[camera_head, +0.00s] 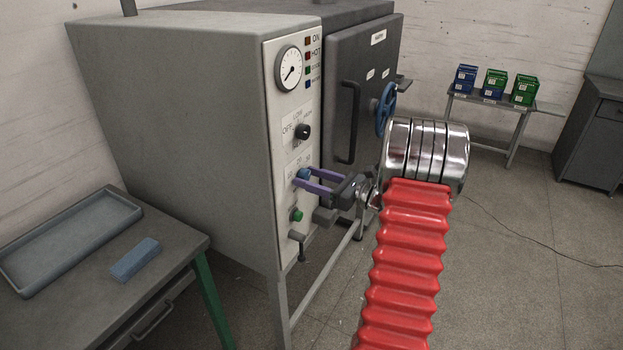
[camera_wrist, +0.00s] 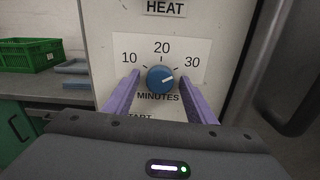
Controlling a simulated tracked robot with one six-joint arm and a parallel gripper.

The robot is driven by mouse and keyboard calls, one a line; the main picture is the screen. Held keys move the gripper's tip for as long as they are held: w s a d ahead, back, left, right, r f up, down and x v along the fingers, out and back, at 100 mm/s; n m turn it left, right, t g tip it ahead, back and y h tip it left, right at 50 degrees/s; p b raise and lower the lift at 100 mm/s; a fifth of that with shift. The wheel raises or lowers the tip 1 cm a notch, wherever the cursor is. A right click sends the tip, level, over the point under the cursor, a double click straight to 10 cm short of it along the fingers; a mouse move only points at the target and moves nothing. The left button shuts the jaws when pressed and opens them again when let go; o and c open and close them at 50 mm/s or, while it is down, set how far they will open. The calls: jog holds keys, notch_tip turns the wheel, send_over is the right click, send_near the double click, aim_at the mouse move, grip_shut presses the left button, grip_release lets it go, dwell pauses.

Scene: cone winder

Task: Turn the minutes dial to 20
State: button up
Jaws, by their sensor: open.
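The minutes dial (camera_wrist: 161,78) is a round blue knob on a white scale plate marked 10, 20 and 30, with 20 at the top. Its pale pointer line slants to the right, toward the 30 side. The dial also shows in the head view (camera_head: 303,174), partly covered by the fingers. My gripper (camera_head: 304,178) is open, its two purple fingers reaching toward the panel. In the wrist view the fingers (camera_wrist: 159,80) stand to the left and right of the dial, with gaps visible on both sides.
The control panel (camera_head: 270,115) carries a gauge (camera_head: 288,68), a black selector knob (camera_head: 302,132) above the dial and a green button (camera_head: 296,215) below. A door with a blue handwheel (camera_head: 386,108) is to the right. A bench with a tray (camera_head: 68,240) stands left.

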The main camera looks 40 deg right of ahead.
jog(key=shift+d, duration=0.1)
jog(key=c, duration=1)
jog(key=shift+c, duration=0.2)
jog(key=shift+n, duration=0.5)
jog(key=n, duration=0.4)
jog(key=shift+n, duration=0.3)
jog(key=n, duration=0.6)
jog(key=o, duration=1)
